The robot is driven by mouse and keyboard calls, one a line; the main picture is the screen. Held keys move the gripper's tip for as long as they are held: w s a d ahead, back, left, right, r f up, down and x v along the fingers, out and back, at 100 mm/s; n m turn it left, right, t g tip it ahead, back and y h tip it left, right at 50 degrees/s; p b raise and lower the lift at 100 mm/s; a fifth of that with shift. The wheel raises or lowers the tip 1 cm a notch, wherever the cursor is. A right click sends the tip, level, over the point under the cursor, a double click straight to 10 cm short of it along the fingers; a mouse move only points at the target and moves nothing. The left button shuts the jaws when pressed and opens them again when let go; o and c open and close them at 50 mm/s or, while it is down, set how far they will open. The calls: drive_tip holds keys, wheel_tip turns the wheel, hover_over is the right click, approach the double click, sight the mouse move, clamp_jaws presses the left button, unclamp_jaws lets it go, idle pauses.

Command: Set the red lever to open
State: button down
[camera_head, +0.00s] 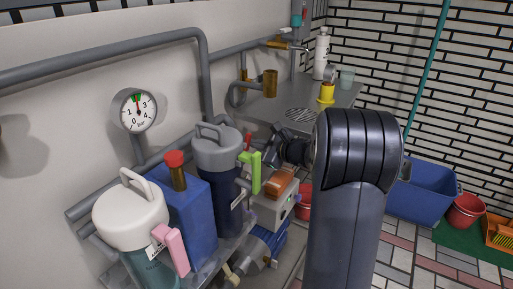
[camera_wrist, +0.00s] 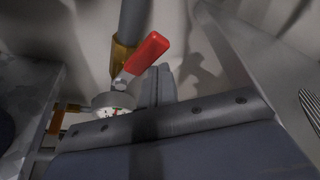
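The red lever (camera_wrist: 148,54) shows in the wrist view, slanting from its grey metal arm at lower left up to a red grip at upper right. It sits on a brass valve (camera_wrist: 121,54) on a grey vertical pipe. In the head view a small red piece (camera_head: 248,141), probably the same lever, shows left of my gripper (camera_head: 283,150). In the wrist view my gripper's fingers (camera_wrist: 158,84) stand close together with nothing between them, just below the red grip. Whether they touch the lever I cannot tell. My arm hides part of the area in the head view.
A small dial gauge (camera_wrist: 115,105) sits below the valve. A grey-lidded canister (camera_head: 217,155) with a green handle (camera_head: 253,172), a blue container (camera_head: 187,210) and a white-lidded canister (camera_head: 130,207) crowd the left. A metal counter (camera_head: 285,105) lies behind. Blue bin (camera_head: 424,190) at right.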

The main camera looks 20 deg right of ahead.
drive_tip(key=shift+s+a+r, duration=0.45)
drive_tip(key=shift+s+a, duration=0.05)
drive_tip(key=shift+a, duration=0.15)
drive_tip(key=shift+a+r, duration=0.1)
idle(0.5)
drive_tip(key=p+v, duration=0.2)
drive_tip(key=v, duration=0.9)
drive_tip(key=shift+w, duration=0.15)
drive_tip(key=b+x, duration=0.2)
drive_tip(key=x, duration=0.7)
drive_tip(key=shift+w, duration=0.3)
drive_tip(key=shift+a, duration=0.2)
